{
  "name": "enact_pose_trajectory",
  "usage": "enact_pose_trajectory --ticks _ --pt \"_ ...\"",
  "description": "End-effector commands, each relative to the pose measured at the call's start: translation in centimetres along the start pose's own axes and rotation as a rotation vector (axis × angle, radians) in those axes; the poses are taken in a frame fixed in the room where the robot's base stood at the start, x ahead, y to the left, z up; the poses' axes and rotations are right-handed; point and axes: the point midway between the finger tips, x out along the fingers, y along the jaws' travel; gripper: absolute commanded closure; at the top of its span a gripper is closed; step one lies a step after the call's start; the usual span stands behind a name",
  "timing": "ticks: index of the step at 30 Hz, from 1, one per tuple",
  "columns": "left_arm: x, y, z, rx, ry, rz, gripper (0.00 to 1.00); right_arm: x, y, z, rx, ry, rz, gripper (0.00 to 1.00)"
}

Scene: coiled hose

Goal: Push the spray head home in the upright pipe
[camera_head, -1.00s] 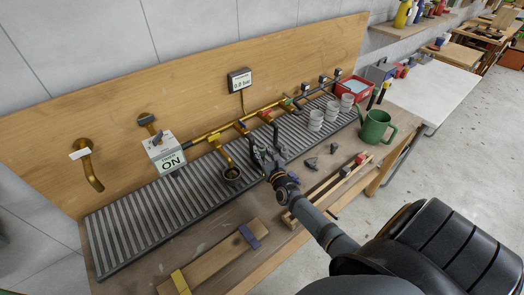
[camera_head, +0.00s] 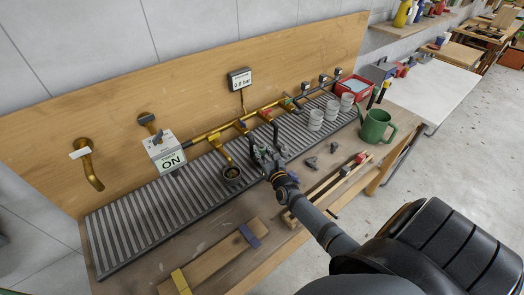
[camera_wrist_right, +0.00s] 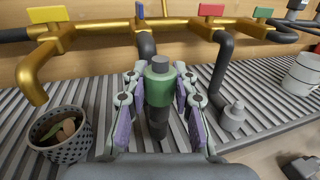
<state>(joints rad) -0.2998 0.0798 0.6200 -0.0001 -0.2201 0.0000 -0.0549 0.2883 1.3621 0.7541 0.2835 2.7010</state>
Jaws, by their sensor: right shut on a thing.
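My right gripper (camera_wrist_right: 159,90) has its two purple-padded fingers on either side of an upright cylinder (camera_wrist_right: 158,93) with a green collar, a grey top and a dark lower part. I take this to be the spray head. The gripper is shut on it and stands over the ribbed drain tray. A dark upright pipe comes down behind it from the blue-handled valve (camera_wrist_right: 140,10); whether the head is seated in a pipe is hidden. In the head view the right gripper (camera_head: 263,158) shows small near the middle. My left gripper is not in view.
The ribbed tray (camera_head: 130,224) runs along the board. A perforated cup (camera_wrist_right: 58,136) stands left of the gripper, and a grey cone-tipped fitting (camera_wrist_right: 234,116) close on the right. A gauge (camera_head: 240,79) reads 0.0 bar.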

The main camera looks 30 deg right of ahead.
Motion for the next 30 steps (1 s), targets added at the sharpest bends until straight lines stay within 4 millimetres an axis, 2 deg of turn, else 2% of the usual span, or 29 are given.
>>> enact_pose_trajectory --ticks 6,7,12,23,26,30 --pt "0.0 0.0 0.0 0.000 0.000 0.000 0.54 -0.1 0.0 -0.2 0.000 0.005 0.000 1.00" --pt "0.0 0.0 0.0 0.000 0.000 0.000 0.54 -0.1 0.0 -0.2 0.000 0.005 0.000 0.71" --pt "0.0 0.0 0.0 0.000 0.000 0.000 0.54 -0.1 0.0 -0.2 0.000 0.004 0.000 0.47" --pt "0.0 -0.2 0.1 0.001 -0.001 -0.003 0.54 -0.5 0.0 -0.1 0.000 0.003 0.000 0.47" --pt "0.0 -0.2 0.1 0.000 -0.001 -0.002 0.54 -2.1 0.0 -0.3 0.000 0.005 0.001 0.47" --pt "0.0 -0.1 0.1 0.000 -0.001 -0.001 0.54 -5.6 0.0 -0.3 0.000 0.006 0.002 0.47"
